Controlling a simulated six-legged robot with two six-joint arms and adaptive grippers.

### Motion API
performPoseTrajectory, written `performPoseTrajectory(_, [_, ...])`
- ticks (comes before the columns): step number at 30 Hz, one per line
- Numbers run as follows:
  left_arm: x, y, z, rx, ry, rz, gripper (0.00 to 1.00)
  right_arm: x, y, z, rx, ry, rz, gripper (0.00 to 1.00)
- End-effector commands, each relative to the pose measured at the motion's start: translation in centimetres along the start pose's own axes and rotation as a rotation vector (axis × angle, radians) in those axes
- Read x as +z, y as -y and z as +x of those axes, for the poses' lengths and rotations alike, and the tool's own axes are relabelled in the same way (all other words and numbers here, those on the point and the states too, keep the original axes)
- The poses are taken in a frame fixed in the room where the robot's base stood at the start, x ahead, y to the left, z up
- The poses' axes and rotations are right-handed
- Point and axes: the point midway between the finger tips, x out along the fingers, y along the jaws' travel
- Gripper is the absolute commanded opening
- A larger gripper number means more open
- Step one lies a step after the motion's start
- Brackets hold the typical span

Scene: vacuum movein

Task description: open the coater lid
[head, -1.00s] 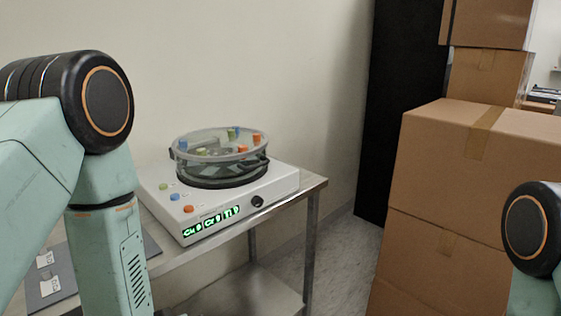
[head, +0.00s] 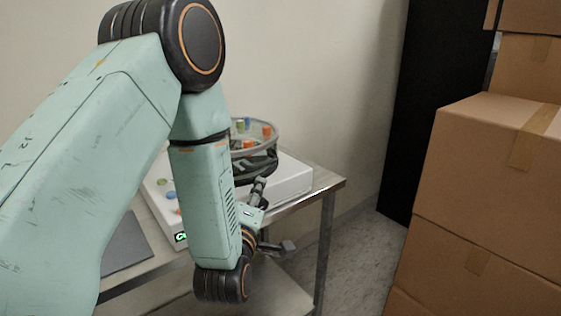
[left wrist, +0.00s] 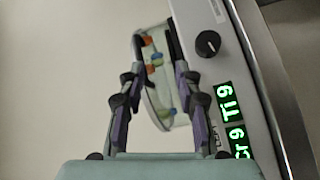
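The coater (head: 290,180) is a white box on a metal table, partly hidden behind my left arm. Its round clear lid (head: 272,150) sits on top, with coloured pieces showing through or on it. In the left wrist view the coater (left wrist: 195,15) shows its black knob and green display, and the lid (left wrist: 152,105) appears sideways beyond my fingers. My left gripper (head: 275,214) is in front of the coater, below lid height in the picture. In the left wrist view my left gripper (left wrist: 157,55) is open, its fingers spread with nothing held. My right gripper is out of view.
The metal table (head: 334,186) ends right of the coater. A grey flat pad (head: 125,245) lies at its left. Stacked cardboard boxes (head: 470,190) stand on the right, with a dark panel (head: 405,125) behind. Floor shows between table and boxes.

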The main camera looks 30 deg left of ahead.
Motion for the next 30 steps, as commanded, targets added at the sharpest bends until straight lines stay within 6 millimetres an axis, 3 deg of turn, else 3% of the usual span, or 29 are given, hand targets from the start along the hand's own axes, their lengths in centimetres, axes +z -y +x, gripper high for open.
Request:
performPoseTrajectory(6, [-1.6,-1.7,-0.4,0.086,-0.050,-0.152,0.34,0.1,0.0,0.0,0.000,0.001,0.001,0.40])
performPoseTrajectory(12, [-2.1,-1.9,-0.3,0.101,-0.057,-0.210,0.34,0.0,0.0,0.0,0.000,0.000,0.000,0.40])
performPoseTrajectory(24, [-2.3,-2.4,5.6,0.101,-0.054,-0.206,0.34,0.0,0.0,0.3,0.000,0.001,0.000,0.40])
performPoseTrajectory(30, [-2.3,-2.5,7.2,0.099,-0.052,-0.205,0.34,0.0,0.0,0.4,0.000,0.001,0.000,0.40])
